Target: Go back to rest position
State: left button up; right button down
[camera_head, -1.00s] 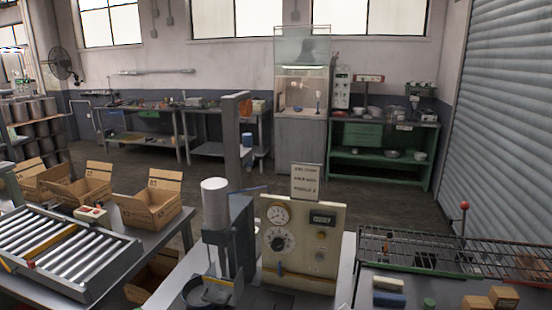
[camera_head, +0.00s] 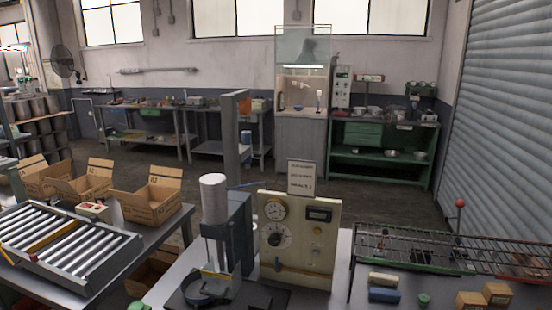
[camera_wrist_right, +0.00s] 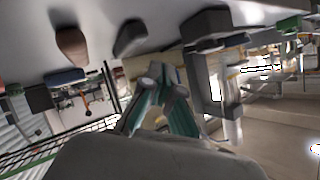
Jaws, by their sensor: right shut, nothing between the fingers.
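Neither of my grippers shows in the head view. In the right wrist view, my right gripper (camera_wrist_right: 160,75) has its grey and teal fingers brought together at the tips, with nothing seen between them. It is in the air, apart from the surfaces around it. My left gripper is out of sight. A dark round pan-like dish (camera_head: 200,291) sits at the foot of a grey press stand (camera_head: 238,235), below a white cylinder (camera_head: 213,187).
A cream control panel (camera_head: 318,245) stands beside the press. A roller conveyor (camera_head: 65,250) and cardboard boxes (camera_head: 150,203) are at left. A wire rack (camera_head: 470,255) and small blocks, including a blue one (camera_head: 384,295), are at right. Open floor lies behind.

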jog(key=s+d+f+n+g+h, duration=0.1)
jog(key=s+d+n+g+h, duration=0.2)
jog(key=s, duration=0.8)
jog(key=s+d+f+n+g+h, duration=0.1)
jog(key=s+d+g, duration=0.2)
jog(key=s+g, duration=0.55)
jog(key=s+f+t+b, duration=0.1)
jog(key=s+f+b, duration=0.1)
jog(key=f, duration=1.4)
jog(key=s+f+b, duration=0.2)
jog(key=s+f, duration=0.1)
jog(key=f, duration=1.3)
pick_arm(q)
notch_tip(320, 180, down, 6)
jog(key=b, duration=0.2)
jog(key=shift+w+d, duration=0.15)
pick_arm(e)
jog(key=s+d+f, duration=0.3)
jog(key=s+f, duration=1.2)
jog(key=f, duration=0.1)
jog(key=shift+s+n+g+h, duration=0.15)
jog(key=shift+n+g+h, duration=0.15)
jog(key=shift+n+g, duration=0.15)
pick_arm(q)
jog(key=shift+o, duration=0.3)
